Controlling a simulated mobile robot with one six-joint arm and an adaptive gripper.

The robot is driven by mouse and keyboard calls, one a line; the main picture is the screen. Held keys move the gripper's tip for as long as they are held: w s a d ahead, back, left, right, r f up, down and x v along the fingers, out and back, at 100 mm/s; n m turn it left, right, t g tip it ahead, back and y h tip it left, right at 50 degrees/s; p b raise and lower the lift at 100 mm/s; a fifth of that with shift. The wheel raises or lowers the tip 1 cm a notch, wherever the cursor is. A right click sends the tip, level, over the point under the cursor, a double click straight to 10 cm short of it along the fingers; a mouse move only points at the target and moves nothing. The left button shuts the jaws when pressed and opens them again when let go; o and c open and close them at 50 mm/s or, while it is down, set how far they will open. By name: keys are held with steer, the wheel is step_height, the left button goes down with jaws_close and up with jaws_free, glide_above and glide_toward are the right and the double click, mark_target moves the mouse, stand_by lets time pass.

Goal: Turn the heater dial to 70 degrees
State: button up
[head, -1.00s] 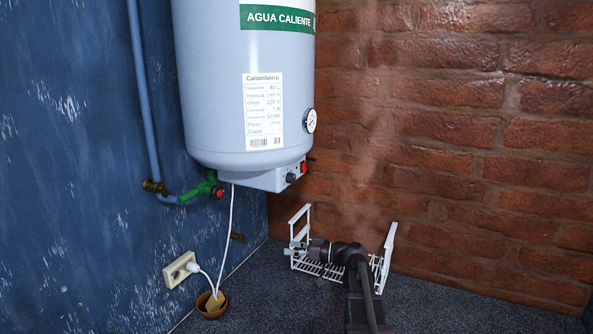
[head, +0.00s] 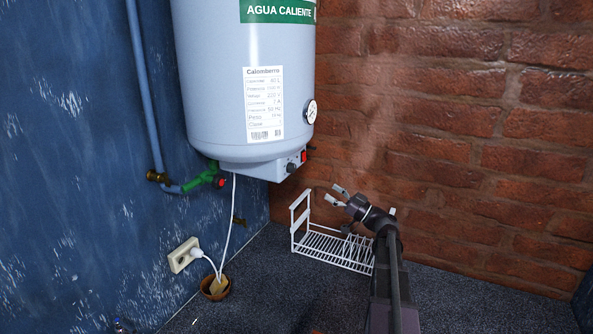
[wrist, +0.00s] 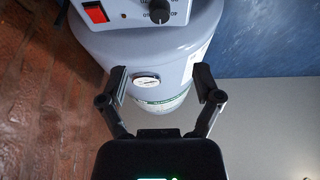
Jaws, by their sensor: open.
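The white water heater (head: 215,90) hangs at the wall corner. Its black dial (head: 291,166) sits on the control box under the tank, beside a red switch (head: 303,156). In the wrist view the dial (wrist: 160,10) is at the top edge, partly cut off, with degree marks too small to read surely. My gripper (head: 337,197) is open and empty, below and to the right of the dial in the head view, its fingers angled up and left. In the wrist view my gripper (wrist: 163,82) has its fingers spread, apart from the dial.
A round gauge (head: 310,111) is on the tank's side. A white wire rack (head: 335,247) stands on the floor behind my arm. A blue pipe with a green valve (head: 200,180) is at left. A white cable hangs to an outlet (head: 184,254) and a brown pot (head: 215,288).

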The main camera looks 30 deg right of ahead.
mark_target(295, 168)
steer(key=p+x, duration=0.5)
steer(key=x, duration=0.8)
steer(key=shift+w+a, duration=0.2)
steer(key=shift+w, duration=0.05)
jaws_close()
